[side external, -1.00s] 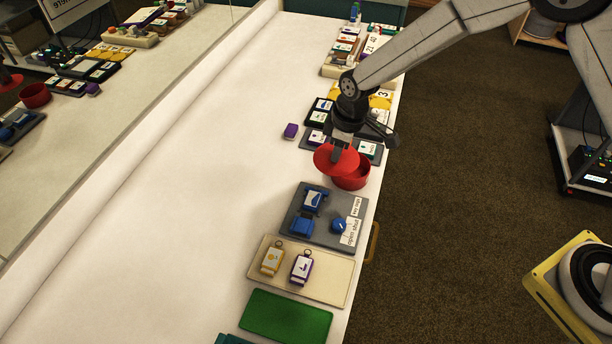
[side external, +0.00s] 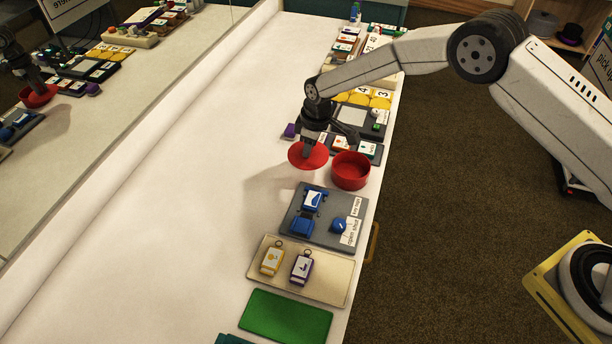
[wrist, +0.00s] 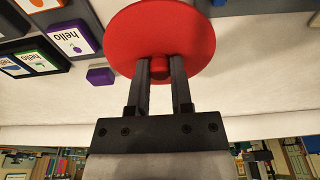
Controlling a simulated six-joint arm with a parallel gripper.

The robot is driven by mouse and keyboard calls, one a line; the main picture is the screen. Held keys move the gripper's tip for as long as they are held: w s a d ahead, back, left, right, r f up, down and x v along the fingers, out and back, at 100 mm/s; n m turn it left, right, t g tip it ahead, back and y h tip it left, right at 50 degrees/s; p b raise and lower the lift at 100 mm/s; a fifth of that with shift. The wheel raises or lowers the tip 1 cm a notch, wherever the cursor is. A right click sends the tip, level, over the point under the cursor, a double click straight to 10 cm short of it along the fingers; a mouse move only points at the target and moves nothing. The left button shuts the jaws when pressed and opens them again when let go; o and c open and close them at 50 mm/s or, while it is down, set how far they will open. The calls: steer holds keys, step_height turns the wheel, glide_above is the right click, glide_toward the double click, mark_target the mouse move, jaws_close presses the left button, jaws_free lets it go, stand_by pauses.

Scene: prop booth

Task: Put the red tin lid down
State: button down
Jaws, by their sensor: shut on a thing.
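The red tin lid (side external: 308,156) is a flat round disc with a small knob. My gripper (side external: 307,150) is shut on that knob and holds the lid over the white table, left of the red tin (side external: 351,171). A shadow lies on the table to the lower left of the lid, so it appears raised; the exact height is hard to tell. In the wrist view the lid (wrist: 165,30) fills the top centre, with my gripper's fingers (wrist: 160,68) on either side of the knob. The tin is open at the top and looks empty.
A grey board with a blue clip and knob (side external: 338,226) lies in front of the tin. A purple block (side external: 290,130) and dark tiles sit behind the lid. The white table (side external: 200,180) to the left is clear. A mirror stands along the left side.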

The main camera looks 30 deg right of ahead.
mark_target(302, 148)
steer(key=shift+w+a+f, duration=0.15)
steer(key=shift+w+f, duration=0.35)
steer(key=shift+f, duration=0.15)
steer(key=shift+w+a+f, duration=0.15)
steer(key=shift+w+f, duration=0.35)
steer(key=shift+f, duration=0.15)
steer(key=shift+w+f, duration=0.15)
steer(key=shift+f, duration=1.55)
steer(key=shift+f, duration=0.2)
steer(key=c, duration=0.5)
jaws_free()
steer(key=shift+r, duration=0.2)
steer(key=shift+s+d+r, duration=0.2)
steer(key=shift+r, duration=1.75)
steer(key=shift+s+d+r, duration=0.2)
steer(key=shift+r, duration=1.8)
steer(key=shift+s+d+r, duration=0.2)
steer(key=shift+r, duration=1.75)
